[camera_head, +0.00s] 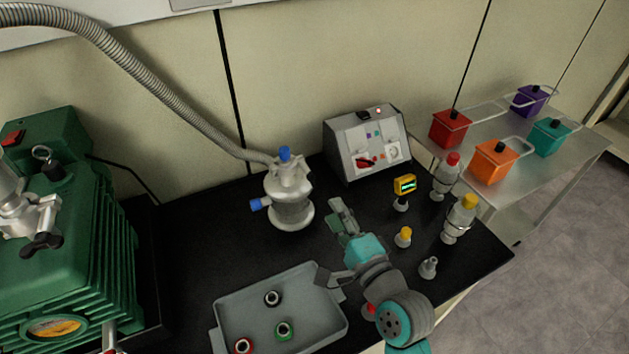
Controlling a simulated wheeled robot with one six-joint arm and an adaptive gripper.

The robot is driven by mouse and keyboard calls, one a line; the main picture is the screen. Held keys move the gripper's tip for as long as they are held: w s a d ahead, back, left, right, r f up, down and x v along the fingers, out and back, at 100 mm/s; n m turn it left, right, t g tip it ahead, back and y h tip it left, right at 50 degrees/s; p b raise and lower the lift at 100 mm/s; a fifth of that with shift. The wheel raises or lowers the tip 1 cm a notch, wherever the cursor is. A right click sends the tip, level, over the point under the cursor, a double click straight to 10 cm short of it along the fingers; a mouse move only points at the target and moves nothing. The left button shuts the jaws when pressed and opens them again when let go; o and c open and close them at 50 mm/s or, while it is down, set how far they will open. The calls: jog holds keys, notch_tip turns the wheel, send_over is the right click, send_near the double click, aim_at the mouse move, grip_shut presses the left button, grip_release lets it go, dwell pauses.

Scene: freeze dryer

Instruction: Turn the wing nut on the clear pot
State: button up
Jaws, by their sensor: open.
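A silvery, glass-like vessel (290,207) with blue knobs (284,153) stands on the black bench, joined to a ribbed hose. I cannot tell whether it is the clear pot, and I make out no wing nut on it.
A grey tray (240,312) holds several ringed pieces. A grey control box (362,143) stands behind. Small bottles, including a yellow-capped one (457,218), stand at right. A metal side table (520,160) carries coloured boxes. The green pump (75,230) fills the left.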

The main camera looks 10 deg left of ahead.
aim_at(314, 181)
jog(key=w+a+n, duration=0.2)
jog(key=w+n, duration=0.1)
jog(key=n, duration=0.3)
jog(key=w+a+n, duration=0.2)
jog(key=w+n, duration=0.1)
jog(key=n, duration=0.4)
jog(key=w+a+n, duration=0.2)
jog(key=n, duration=0.5)
jog(key=shift+w+r, duration=0.15)
jog(key=shift+w, duration=0.25)
grip_shut()
